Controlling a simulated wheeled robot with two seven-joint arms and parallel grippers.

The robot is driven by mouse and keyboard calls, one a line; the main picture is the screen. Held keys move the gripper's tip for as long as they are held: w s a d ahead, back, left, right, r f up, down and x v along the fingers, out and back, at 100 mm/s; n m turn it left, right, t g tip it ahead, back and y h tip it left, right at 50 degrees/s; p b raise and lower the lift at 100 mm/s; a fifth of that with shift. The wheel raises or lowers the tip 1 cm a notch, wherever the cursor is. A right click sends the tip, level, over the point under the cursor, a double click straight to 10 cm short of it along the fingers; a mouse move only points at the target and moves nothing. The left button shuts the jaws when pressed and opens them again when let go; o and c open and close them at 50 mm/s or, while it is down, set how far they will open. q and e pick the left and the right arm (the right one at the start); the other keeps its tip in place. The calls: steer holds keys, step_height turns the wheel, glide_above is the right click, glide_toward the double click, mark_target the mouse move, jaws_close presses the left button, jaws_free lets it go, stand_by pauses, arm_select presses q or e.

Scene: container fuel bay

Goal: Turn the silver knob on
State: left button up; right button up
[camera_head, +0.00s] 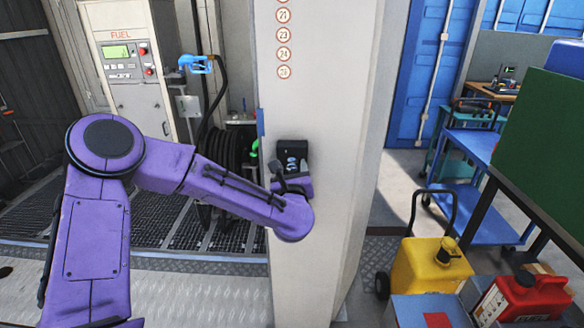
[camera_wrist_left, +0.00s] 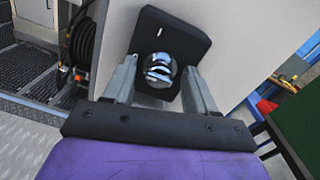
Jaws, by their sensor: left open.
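The silver knob (camera_wrist_left: 160,68) is a round shiny knob on a black plate (camera_wrist_left: 182,41), which is fixed to the pale pillar. A small white mark shows on the plate above the knob. In the head view the plate (camera_head: 292,147) is on the pillar's front, and the knob is partly hidden by my wrist. My left gripper (camera_wrist_left: 162,84) is open, with one finger on each side of the knob. I cannot tell whether the fingers touch it. My right gripper is not in view.
The pale pillar (camera_head: 315,240) stands in the middle. A fuel pump (camera_head: 133,80) with a blue nozzle (camera_head: 196,64) is at the left. A yellow can (camera_head: 430,268), a red can (camera_head: 525,298) and a blue cart (camera_head: 468,187) are at the right.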

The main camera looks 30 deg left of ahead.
arm_select(q)
jaws_close()
steer(key=c, duration=1.1)
jaws_free()
steer(key=shift+o, duration=0.2)
steer(key=shift+f+m+b, duration=0.15)
steer(key=shift+m+b, duration=0.9)
steer(key=shift+m, duration=0.25)
steer(key=m+b, duration=0.1)
steer(key=m, duration=0.1)
steer(key=shift+m, duration=0.3)
steer(key=m+b, duration=0.1)
steer(key=m, duration=0.2)
steer(key=shift+m+b, duration=0.3)
steer(key=shift+m, duration=1.6)
